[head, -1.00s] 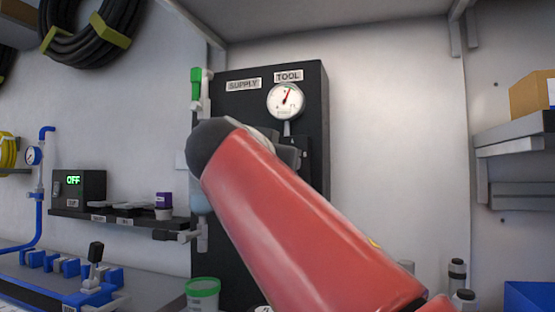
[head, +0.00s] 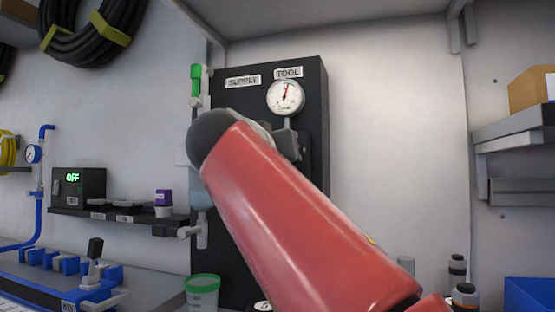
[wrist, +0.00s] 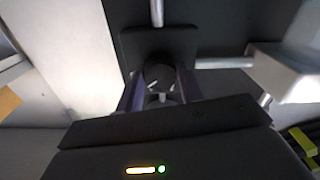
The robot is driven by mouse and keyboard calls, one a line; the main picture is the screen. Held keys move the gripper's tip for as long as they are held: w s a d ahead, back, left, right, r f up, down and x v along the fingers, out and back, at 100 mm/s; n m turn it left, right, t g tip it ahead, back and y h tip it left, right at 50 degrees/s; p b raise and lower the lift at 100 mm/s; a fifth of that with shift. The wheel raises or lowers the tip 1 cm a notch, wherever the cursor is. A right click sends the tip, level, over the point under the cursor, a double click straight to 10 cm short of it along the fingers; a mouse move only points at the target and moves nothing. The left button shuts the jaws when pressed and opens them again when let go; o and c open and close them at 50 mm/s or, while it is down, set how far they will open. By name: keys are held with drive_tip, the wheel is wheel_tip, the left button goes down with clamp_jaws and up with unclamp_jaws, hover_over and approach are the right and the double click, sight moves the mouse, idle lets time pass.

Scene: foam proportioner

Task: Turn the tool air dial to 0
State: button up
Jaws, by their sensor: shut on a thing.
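The black panel (head: 300,80) carries SUPPLY and TOOL labels. Under the TOOL label (head: 288,72) is a round white gauge (head: 286,97) with a red needle pointing nearly straight up. In the wrist view, a dark round knob (wrist: 158,72), the tool air dial, stands out from a black plate. My gripper (wrist: 160,88) has a finger on each side of the knob and is shut on it. In the head view my red arm hides the dial and most of the gripper. The dial's markings cannot be read.
A green-handled valve (head: 196,82) with a vertical pipe lies along the panel's left edge. A shelf (head: 120,216) with small parts and a box reading OFF (head: 80,188) is at left. A green-rimmed cup (head: 203,291) stands below. Wall right of the panel is clear.

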drive_tip(key=n+p, duration=0.3)
drive_tip(key=n, duration=2.2)
drive_tip(key=shift+r+n, duration=0.1)
drive_tip(key=shift+n, duration=0.2)
idle(0.4)
drive_tip(key=o, duration=1)
drive_tip(key=v, duration=0.8)
drive_tip(key=shift+w, duration=0.1)
